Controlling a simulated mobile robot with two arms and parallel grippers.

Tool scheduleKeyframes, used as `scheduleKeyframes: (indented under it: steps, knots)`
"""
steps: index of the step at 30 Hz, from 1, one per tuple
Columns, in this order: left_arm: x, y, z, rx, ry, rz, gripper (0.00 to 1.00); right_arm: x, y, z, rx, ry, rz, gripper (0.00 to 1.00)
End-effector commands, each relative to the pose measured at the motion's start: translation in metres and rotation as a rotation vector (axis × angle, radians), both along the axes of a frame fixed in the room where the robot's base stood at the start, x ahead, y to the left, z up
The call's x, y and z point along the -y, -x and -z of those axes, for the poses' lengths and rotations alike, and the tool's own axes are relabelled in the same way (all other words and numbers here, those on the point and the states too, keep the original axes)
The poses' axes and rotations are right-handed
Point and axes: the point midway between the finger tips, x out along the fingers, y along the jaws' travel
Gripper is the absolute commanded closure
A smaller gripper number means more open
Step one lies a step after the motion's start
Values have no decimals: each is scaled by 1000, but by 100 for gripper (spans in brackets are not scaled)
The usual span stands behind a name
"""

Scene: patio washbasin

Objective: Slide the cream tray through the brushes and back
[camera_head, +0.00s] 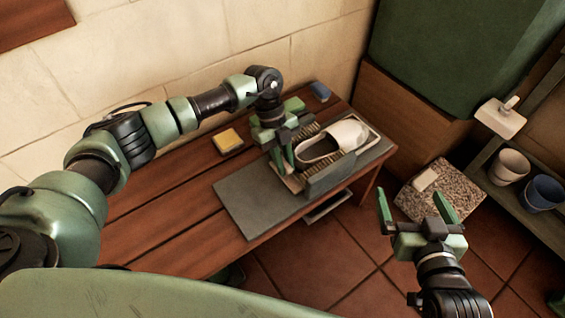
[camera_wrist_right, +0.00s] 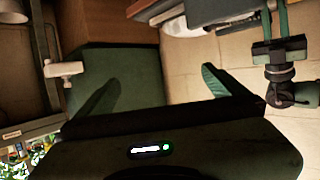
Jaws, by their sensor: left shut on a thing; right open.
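The cream tray (camera_head: 293,184) lies lengthwise in a brush stand on the wooden table, its far end sticking out at the right. A white slip-on shoe (camera_head: 347,134) sits on it. The brushes (camera_head: 306,131) run along the shoe's far side, and a grey wall (camera_head: 332,175) hides part of the tray's near side. My left gripper (camera_head: 281,160) is shut on the tray's left end; the exact contact is partly hidden. My right gripper (camera_head: 412,198) is open and empty, off the table's right side. Its spread fingers also show in the right wrist view (camera_wrist_right: 160,80).
A grey mat (camera_head: 242,204) lies under the stand. A yellow sponge (camera_head: 228,140) and a blue block (camera_head: 320,91) lie on the table (camera_head: 165,215). A shelf with a white cup (camera_head: 508,166) and a blue cup (camera_head: 543,192) is at the right. A speckled block (camera_head: 441,184) stands below.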

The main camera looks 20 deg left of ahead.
Motion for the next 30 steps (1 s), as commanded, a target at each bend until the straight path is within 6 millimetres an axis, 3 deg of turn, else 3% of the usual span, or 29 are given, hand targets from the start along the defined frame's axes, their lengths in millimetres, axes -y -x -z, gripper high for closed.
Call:
scheduleKeyframes:
  steps: [14, 15, 17, 27, 30]
  knots:
    - [2, -5, -1, 11, 4, -2, 100, 1, 1, 2, -12, 3, 1, 0]
    - [2, -5, -1, 11, 4, -2, 73, 1, 1, 2, -12, 3, 1, 0]
    - [2, -4, -1, 10, 4, -2, 62, 1, 1, 2, -12, 3, 1, 0]
    - [1, -3, -3, 4, 1, -1, 62, 1, 1, 2, -15, 4, 1, 0]
    - [-2, -6, -12, 4, 1, -1, 62, 4, 8, 12, -75, 18, 5, 0]
